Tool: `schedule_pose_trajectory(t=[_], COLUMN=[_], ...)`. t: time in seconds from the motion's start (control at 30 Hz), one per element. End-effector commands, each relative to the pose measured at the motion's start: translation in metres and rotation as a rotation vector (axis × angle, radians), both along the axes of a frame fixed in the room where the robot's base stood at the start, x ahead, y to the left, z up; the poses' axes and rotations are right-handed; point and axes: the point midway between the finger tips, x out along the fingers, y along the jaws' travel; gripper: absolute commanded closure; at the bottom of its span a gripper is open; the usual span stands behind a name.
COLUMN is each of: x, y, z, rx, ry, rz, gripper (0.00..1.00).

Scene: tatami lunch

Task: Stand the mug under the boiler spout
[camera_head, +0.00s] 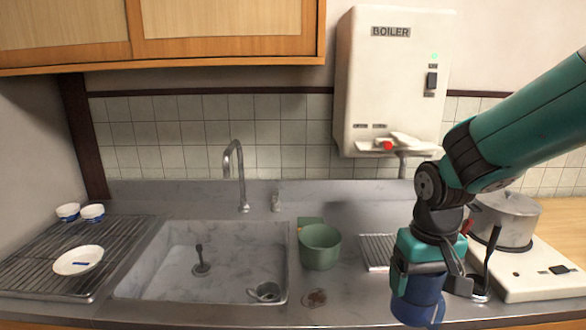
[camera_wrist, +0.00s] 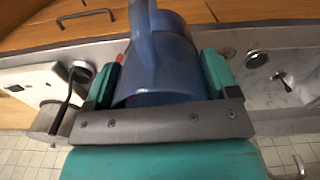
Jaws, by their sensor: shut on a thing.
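The blue mug (camera_head: 417,304) is held by my gripper (camera_head: 420,268), low at the counter's front edge in the head view. In the wrist view the mug (camera_wrist: 158,70) sits between the two green fingers of my gripper (camera_wrist: 160,85), with its handle toward the top of the picture. The white boiler (camera_head: 390,75) hangs on the wall behind, up and left of the mug. A grey spout (camera_head: 402,165) hangs from its underside. A ribbed grate (camera_head: 376,253) lies on the counter below it, left of my gripper; its right part is hidden.
A green pitcher (camera_head: 320,248) stands left of the grate, beside the sink (camera_head: 160,260). A lidded pot (camera_head: 505,222) on a white stove (camera_head: 535,270) and a black-handled ladle (camera_head: 490,255) are close right of my gripper. A rack (camera_head: 40,265) with dishes is far left.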

Motion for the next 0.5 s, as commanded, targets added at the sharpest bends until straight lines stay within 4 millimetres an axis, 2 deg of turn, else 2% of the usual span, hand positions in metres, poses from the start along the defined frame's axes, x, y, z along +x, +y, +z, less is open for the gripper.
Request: schedule_pose_trajectory(t=[0.17,0.4,0.5], x=[-0.003,-0.005,-0.004], y=[-0.020,-0.052,-0.064], z=[-0.050,-0.140,-0.172], rx=[-0.002,-0.002,-0.001], ry=[0.010,0.015,0.011], rz=[-0.021,-0.053,-0.064], gripper=[0.45,0.45,0.45])
